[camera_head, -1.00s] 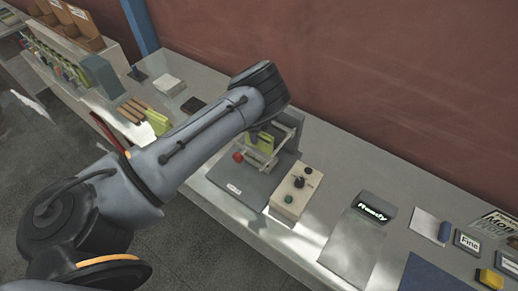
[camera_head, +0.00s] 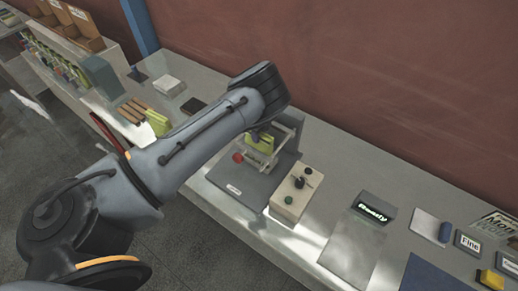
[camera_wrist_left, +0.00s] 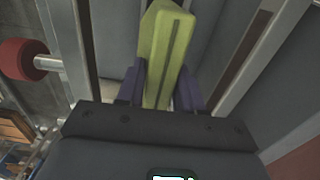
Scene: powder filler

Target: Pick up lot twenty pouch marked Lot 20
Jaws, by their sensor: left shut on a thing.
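A yellow-green pouch (camera_head: 262,144) is in the frame of a small machine with a red knob, in the middle of the bench. In the left wrist view the pouch (camera_wrist_left: 168,52) stands edge-on between the purple fingers. My left gripper (camera_wrist_left: 160,88) is shut on this pouch. In the head view the gripper is mostly hidden behind its own wrist. No lot mark on the pouch can be read. Another yellow-green item (camera_head: 157,122) stands on the bench to the left, near brown bars. My right gripper is not in view.
The machine's metal bars and red knob (camera_wrist_left: 24,59) are close around the left gripper. A beige control box (camera_head: 296,194) stands to the right of the machine, then a device with a "Ready" display (camera_head: 374,211). A red-brown wall is behind the bench.

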